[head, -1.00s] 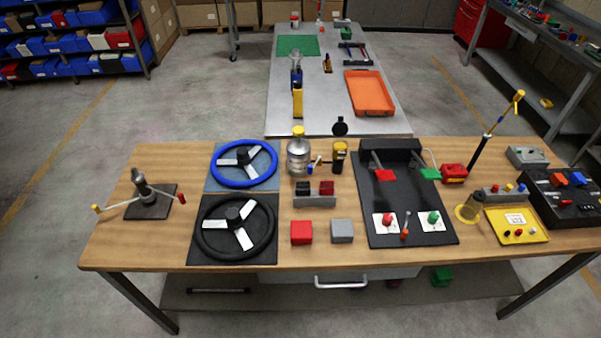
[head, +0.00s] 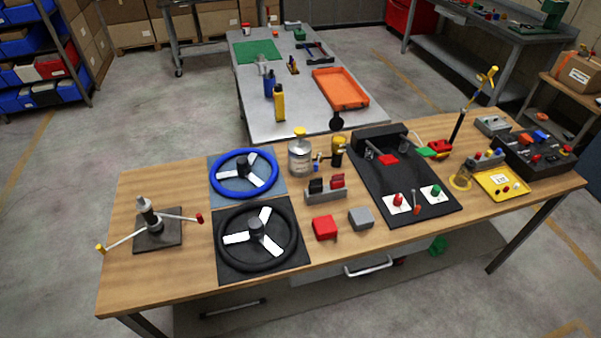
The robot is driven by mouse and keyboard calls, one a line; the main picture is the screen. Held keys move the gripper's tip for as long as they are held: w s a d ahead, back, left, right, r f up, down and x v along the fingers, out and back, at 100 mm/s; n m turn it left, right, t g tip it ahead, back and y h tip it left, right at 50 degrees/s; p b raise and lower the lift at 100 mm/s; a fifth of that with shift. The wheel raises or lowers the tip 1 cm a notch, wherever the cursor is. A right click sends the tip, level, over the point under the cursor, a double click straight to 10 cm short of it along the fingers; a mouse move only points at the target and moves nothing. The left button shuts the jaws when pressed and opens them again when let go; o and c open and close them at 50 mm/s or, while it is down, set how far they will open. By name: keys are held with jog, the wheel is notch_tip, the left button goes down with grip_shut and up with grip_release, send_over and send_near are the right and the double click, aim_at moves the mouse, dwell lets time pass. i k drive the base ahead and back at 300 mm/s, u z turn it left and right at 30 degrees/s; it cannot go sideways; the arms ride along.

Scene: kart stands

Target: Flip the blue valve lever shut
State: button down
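A small blue piece (head: 317,158), which looks like the blue valve lever, shows on the wooden bench between the silver canister (head: 300,158) and a yellow-topped dark fitting (head: 338,152). It is too small to tell whether it stands open or shut. My gripper does not show in the head view, so its state and its place relative to the lever are hidden.
A grey table (head: 255,110) stands behind. Floor at left is clear.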

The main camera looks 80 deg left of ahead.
aim_at(316, 164)
jog(key=k, duration=1.25)
jog(key=u, duration=2.55)
jog(key=i, duration=0.8)
jog(key=z, duration=0.2)
